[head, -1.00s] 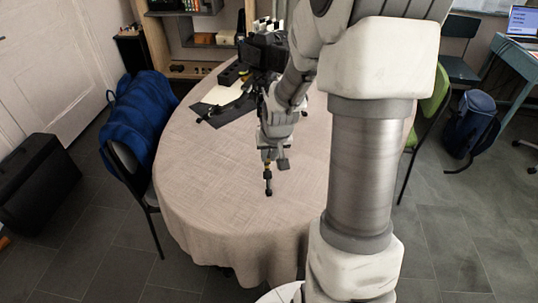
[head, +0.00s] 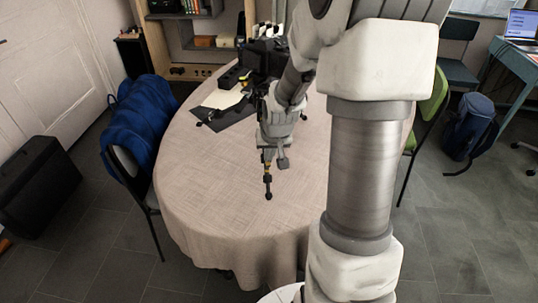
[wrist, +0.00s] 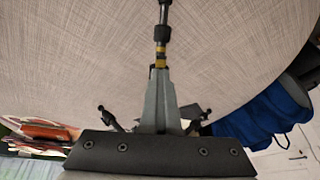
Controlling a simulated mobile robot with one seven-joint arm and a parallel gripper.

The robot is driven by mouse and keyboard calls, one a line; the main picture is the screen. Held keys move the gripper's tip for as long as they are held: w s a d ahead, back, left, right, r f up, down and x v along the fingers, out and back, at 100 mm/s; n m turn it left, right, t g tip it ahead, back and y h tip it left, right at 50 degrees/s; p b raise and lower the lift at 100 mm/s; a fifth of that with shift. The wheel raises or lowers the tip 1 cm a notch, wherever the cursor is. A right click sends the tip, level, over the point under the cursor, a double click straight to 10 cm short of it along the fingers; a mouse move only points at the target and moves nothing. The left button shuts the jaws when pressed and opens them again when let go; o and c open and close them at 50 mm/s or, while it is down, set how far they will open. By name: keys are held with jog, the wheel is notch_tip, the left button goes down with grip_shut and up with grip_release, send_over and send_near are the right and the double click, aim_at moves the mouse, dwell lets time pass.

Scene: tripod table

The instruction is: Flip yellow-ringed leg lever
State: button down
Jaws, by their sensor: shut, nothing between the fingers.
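The leg with yellow rings (head: 268,180) points toward me over the near part of the table, ending in a black foot. In the wrist view its yellow-banded section (wrist: 160,50) lies just beyond my fingertips, with the dark foot end at the top edge. My gripper (wrist: 160,74) is shut and empty, its tips at or very close to the yellow bands; I cannot tell if they touch. In the head view my gripper (head: 267,152) hides much of the leg. The lever itself is too small or hidden to make out. The tripod's black upper body (head: 262,56) shows behind my wrist.
The round table (head: 215,210) has a beige cloth and is clear at the front and left. A dark mat with a pale sheet (head: 222,98) lies at the back left. A chair with a blue jacket (head: 143,125) stands left, a green chair (head: 436,100) right.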

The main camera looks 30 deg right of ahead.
jog(key=shift+w+r, duration=0.1)
jog(key=shift+r, duration=0.1)
jog(key=shift+w+d+r+p, duration=0.15)
jog(key=shift+r+p, duration=0.05)
jog(key=shift+p, duration=0.15)
jog(key=shift+w+r, duration=0.1)
dwell(0.5)
jog(key=shift+w+d+r, duration=0.15)
jog(key=shift+w, duration=0.1)
jog(key=c, duration=1.3)
grip_release()
